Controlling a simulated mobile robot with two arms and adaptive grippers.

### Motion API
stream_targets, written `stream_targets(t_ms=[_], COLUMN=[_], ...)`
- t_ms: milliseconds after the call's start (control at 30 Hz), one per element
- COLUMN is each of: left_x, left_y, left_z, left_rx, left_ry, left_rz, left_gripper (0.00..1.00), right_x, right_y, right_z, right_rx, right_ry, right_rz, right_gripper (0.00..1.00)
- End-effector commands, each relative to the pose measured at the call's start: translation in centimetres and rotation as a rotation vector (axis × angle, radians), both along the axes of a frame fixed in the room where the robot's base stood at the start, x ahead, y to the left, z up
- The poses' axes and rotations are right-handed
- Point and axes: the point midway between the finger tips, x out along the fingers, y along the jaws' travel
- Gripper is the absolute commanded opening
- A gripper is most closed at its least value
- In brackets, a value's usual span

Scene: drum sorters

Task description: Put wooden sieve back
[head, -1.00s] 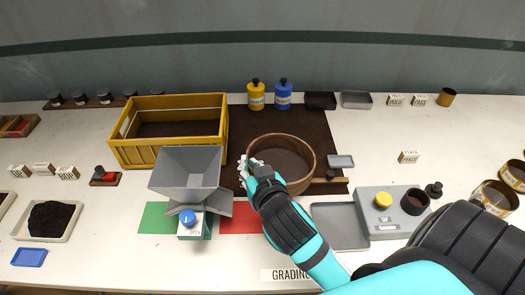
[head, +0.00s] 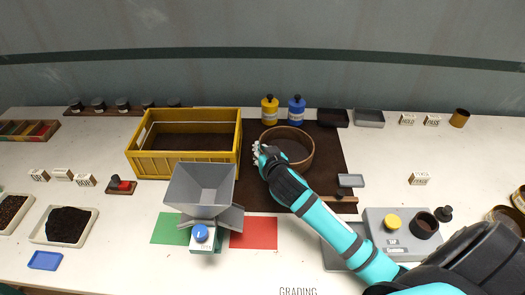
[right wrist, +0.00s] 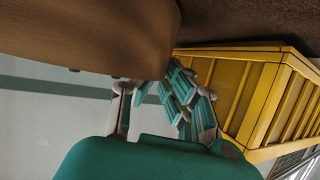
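The round wooden sieve (head: 306,164) is over the back part of the dark brown mat (head: 330,172), just right of the yellow crate. My right gripper (head: 263,157) is at the sieve's left side, shut on its wall. In the right wrist view the sieve's wooden wall (right wrist: 90,35) fills the upper left and runs in between the fingers (right wrist: 152,98). Whether the sieve touches the mat or hangs slightly above it I cannot tell. My left gripper is not in view.
The yellow crate (head: 190,163) stands close left of the sieve. A yellow bottle (head: 269,110) and a blue bottle (head: 296,110) stand just behind it. The grey hopper (head: 202,190) is in front left. The grey scale (head: 395,240) is at front right.

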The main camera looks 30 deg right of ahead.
Motion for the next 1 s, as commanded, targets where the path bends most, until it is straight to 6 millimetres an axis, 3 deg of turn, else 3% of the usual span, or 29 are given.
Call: stream_targets(t_ms=[233, 433, 767, 1000], left_x=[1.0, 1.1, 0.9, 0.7], left_y=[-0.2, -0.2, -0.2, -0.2], left_z=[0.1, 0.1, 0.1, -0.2], left_rx=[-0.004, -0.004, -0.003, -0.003], left_ry=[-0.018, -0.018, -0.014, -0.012], left_rz=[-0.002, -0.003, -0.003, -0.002], left_gripper=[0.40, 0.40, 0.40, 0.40], right_x=[-0.1, -0.1, -0.5, -4.2], right_y=[0.0, 0.0, 0.2, 1.1], right_z=[-0.5, -0.6, -0.4, 1.0], right_rx=[0.002, 0.003, 0.003, 0.006], right_ry=[0.002, 0.003, 0.002, 0.003], right_rz=[-0.001, -0.001, 0.000, 0.000], right_gripper=[0.00, 0.29, 0.29, 0.29])
